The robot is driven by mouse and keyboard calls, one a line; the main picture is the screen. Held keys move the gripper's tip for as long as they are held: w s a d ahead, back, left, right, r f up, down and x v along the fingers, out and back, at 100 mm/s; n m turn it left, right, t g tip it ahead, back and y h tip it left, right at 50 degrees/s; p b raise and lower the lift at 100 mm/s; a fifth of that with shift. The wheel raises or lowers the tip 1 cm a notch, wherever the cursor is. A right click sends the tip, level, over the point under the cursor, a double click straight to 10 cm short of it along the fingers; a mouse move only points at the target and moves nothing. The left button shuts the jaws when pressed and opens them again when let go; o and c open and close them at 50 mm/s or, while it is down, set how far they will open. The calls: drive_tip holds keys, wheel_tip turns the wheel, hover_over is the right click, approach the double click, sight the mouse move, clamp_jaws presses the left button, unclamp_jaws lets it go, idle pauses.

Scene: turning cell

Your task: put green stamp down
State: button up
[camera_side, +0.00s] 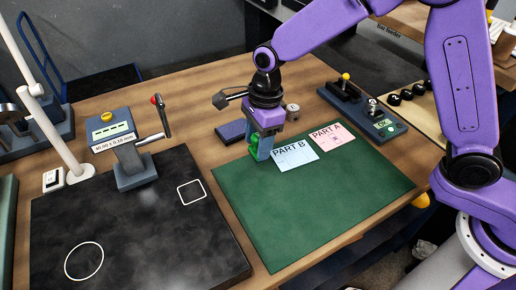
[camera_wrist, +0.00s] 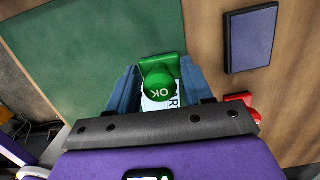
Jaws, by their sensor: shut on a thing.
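My gripper (camera_side: 260,153) is shut on the green stamp (camera_wrist: 160,86). In the wrist view the stamp's round head, marked OK, sits between the two blue fingers. In the side view only a little green shows beside the fingers. The gripper is low at the far left of the green mat (camera_side: 310,210), by the left edge of the white PART B card (camera_side: 292,156). Part of a white card (camera_wrist: 158,104) shows under the stamp in the wrist view. I cannot tell whether the stamp touches the mat or card.
The pink PART A card (camera_side: 333,137) lies right of PART B. A dark blue pad (camera_side: 231,131) lies behind the gripper. A red object (camera_wrist: 240,100) shows beside it in the wrist view. The mat's front is clear.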

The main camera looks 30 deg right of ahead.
drive_tip(key=shift+f, duration=1.5)
drive_tip(key=shift+f, duration=0.2)
drive_tip(key=o, duration=0.8)
drive_tip(key=shift+o, duration=0.2)
drive_tip(key=shift+r, duration=0.1)
drive_tip(key=r, duration=0.4)
drive_tip(key=d+r, duration=0.1)
drive_tip(key=r, duration=0.7)
drive_tip(key=shift+d+r, duration=0.1)
drive_tip(key=shift+d, duration=0.1)
drive_tip(key=shift+s, duration=0.1)
